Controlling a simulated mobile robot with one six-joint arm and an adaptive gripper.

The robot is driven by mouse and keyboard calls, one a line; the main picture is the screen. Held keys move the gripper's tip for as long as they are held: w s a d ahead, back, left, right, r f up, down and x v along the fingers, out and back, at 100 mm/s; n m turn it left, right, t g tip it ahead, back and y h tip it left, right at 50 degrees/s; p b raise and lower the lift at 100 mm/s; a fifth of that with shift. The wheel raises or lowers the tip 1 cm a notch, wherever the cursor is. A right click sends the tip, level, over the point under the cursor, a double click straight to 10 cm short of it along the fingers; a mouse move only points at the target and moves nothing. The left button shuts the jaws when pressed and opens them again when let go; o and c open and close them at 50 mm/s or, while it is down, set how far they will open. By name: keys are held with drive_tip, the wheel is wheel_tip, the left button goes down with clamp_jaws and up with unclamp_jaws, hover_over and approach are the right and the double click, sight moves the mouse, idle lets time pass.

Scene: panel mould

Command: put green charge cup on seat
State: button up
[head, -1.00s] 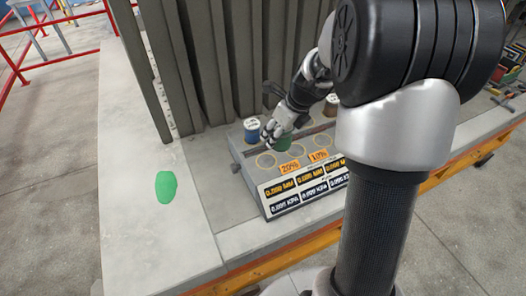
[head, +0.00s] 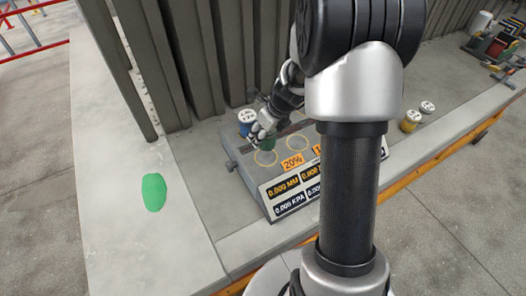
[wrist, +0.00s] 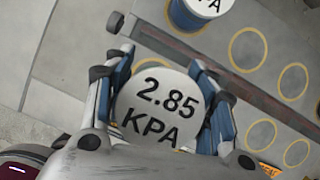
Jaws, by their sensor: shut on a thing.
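My gripper (head: 261,133) is shut on the green charge cup (head: 267,144) above the grey seat block. In the wrist view, the cup shows its white top (wrist: 160,105) marked 2.85 KPA, between the blue-lined fingers (wrist: 165,98). In the head view, the cup appears just behind the front-left ringed seat (head: 265,158). Another ringed seat (head: 297,143) lies to its right. Several yellow rings (wrist: 248,50) are bare in the wrist view. Whether the cup's base touches the block is hidden.
A blue cup (head: 246,121) with a white top stands at the block's back left, close to my gripper. The block's front carries a display panel (head: 290,192). A green patch (head: 154,192) lies on the left slab. Yellow cups (head: 410,121) stand right; ribbed panels rise behind.

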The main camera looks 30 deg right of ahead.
drive_tip(key=shift+f+b, duration=1.55)
drive_tip(key=shift+f, duration=1.65)
drive_tip(key=shift+f, duration=0.15)
drive_tip(key=o, duration=1.4)
drive_tip(key=shift+c, duration=0.2)
